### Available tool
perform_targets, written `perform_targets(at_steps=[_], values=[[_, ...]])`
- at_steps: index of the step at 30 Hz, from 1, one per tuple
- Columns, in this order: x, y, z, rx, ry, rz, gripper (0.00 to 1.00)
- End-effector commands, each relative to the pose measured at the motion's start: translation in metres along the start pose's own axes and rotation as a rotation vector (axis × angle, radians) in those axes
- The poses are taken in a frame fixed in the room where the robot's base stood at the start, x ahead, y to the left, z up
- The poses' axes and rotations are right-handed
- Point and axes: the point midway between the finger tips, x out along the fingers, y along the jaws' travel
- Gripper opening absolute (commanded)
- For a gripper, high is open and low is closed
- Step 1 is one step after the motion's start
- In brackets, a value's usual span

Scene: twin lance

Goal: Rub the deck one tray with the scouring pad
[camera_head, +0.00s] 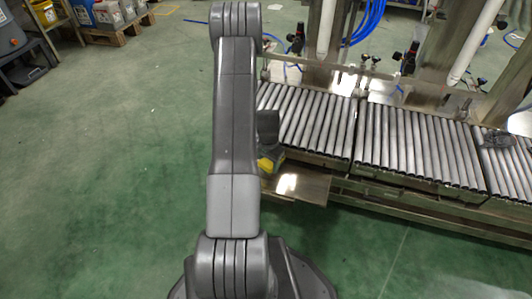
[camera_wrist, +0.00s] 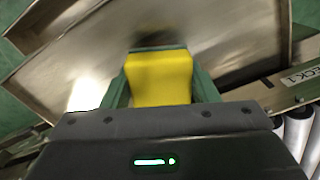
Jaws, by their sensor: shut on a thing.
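The scouring pad (camera_wrist: 160,78) is a yellow block in the middle of the wrist view, with a dark green edge at its far side. My gripper (camera_wrist: 160,85) is shut on it, one finger on each side. In the head view the yellow pad (camera_head: 265,164) shows just right of my arm, at the near-left end of the roller line. The deck one tray (camera_wrist: 228,40) is a shiny bare metal sheet under and around the pad; it also shows in the head view (camera_head: 310,187). I cannot tell whether the pad touches the tray.
A label reading "ECK1" (camera_wrist: 298,77) is on a rail right of the tray. Roller conveyors (camera_head: 405,140) with metal posts and blue hoses stand behind and right. The green floor (camera_head: 110,150) on the left is clear; containers on a pallet (camera_head: 110,20) stand at the back left.

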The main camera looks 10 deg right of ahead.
Motion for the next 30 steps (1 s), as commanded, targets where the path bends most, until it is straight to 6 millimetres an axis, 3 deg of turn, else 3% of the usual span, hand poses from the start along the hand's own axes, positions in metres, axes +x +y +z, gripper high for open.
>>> perform_targets(at_steps=[15,30], values=[[-0.048,0.004,-0.003,-0.007,0.000,0.000,0.29],[-0.051,0.003,-0.003,-0.011,0.000,0.000,0.29]])
